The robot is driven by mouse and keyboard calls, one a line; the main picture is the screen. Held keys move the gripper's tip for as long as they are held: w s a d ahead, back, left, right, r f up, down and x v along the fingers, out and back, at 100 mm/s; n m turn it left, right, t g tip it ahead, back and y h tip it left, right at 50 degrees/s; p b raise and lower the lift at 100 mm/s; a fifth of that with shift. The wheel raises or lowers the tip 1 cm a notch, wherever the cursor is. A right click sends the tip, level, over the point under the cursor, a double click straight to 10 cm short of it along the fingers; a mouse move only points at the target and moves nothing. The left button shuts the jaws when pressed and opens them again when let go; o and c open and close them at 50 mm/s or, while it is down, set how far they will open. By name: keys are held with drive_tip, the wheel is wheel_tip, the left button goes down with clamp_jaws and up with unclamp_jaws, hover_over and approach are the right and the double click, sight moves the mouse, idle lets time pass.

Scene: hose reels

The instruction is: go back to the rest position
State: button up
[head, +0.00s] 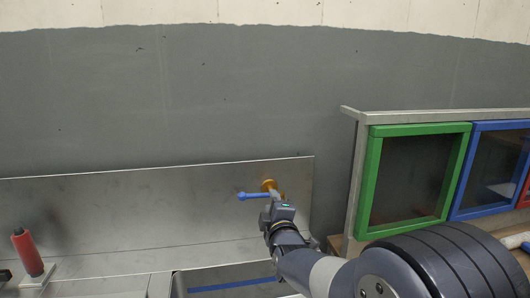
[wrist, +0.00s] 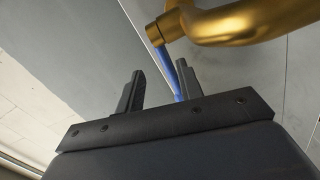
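My gripper (head: 277,207) is in front of the steel back panel, just below a brass tap (head: 269,185). The tap has a blue lever (head: 253,196) that points left. In the wrist view the two black fingers of my gripper (wrist: 160,88) stand apart with nothing held between them. The brass tap (wrist: 235,25) fills the top right there. The blue lever (wrist: 165,58) runs down behind the right finger, which hides part of it. I cannot tell whether the finger touches the lever.
The steel back panel (head: 130,210) runs along the grey wall. A red cylinder (head: 27,252) stands tilted on a pale base at the left. At the right are a green-framed door (head: 374,185) and a blue-framed door (head: 463,190). The space left of the tap is clear.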

drive_tip(key=shift+d+r, duration=0.1)
drive_tip(key=shift+d, duration=0.1)
drive_tip(key=shift+d+r+n+g+y+p, duration=0.15)
drive_tip(key=shift+n+y+p, duration=0.1)
drive_tip(key=shift+y+p, duration=0.25)
drive_tip(key=shift+d+f+n+g+y+p, duration=0.15)
drive_tip(key=shift+n+y+p, duration=0.15)
drive_tip(key=shift+p, duration=0.3)
drive_tip(key=n+y+p, duration=0.1)
drive_tip(key=p, duration=0.2)
drive_tip(key=shift+s+d, duration=0.1)
drive_tip(key=shift+d, duration=0.1)
drive_tip(key=shift+s, duration=0.1)
